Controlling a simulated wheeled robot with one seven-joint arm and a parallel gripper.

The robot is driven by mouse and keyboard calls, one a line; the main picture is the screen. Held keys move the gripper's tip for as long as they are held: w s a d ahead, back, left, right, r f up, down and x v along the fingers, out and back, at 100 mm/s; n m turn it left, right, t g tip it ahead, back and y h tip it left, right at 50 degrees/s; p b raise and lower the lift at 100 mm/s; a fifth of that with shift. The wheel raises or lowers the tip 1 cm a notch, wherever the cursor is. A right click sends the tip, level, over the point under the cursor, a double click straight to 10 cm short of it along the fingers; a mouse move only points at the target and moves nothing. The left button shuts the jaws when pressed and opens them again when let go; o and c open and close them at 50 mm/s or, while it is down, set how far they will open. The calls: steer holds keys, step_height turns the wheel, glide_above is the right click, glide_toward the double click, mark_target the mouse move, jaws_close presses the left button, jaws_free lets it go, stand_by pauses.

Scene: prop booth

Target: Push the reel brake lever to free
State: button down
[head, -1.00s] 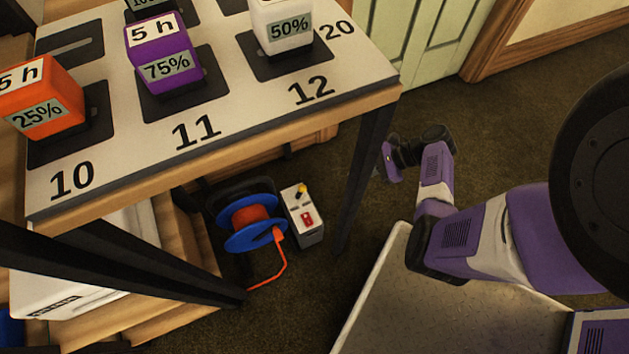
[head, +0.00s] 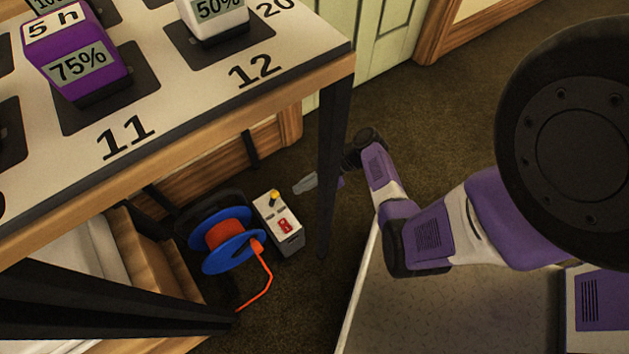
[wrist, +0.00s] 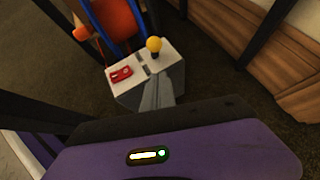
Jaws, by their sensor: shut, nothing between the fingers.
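The lever with a yellow knob (head: 274,196) stands on top of a grey box (head: 290,243) beside the reel (head: 223,236), under the table. The knob (wrist: 154,45) also shows in the wrist view, at the far side of the box top. A red switch (head: 285,226) sits on the same box. The reel has blue flanges and an orange cable. My gripper (head: 297,188) is shut and empty, a little to the right of the knob and apart from it in the head view. In the wrist view its grey fingers (wrist: 156,88) overlap the box's near side.
A dark table leg (head: 333,150) stands close by, in front of part of my arm. The numbered tabletop (head: 190,110) overhangs the reel area and carries battery-like blocks. A wooden panel (head: 215,160) lies behind the box. Carpet (head: 300,285) is open in front.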

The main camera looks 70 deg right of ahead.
mark_target(273, 199)
steer(key=shift+w+a+r+b, duration=0.2)
steer(key=shift+w+a, duration=0.35)
steer(key=shift+w, duration=0.25)
steer(key=shift+w+a+r+b, duration=0.1)
steer(key=shift+w+a+r, duration=0.1)
steer(key=shift+w+a, duration=0.45)
steer(key=shift+w+r+p, duration=0.15)
steer(key=shift+r+p, duration=0.05)
steer(key=shift+p, duration=0.2)
steer(key=shift+w+p, duration=0.1)
steer(key=shift+p, duration=0.5)
steer(key=shift+r+h, duration=0.1)
steer(key=shift+h, duration=0.2)
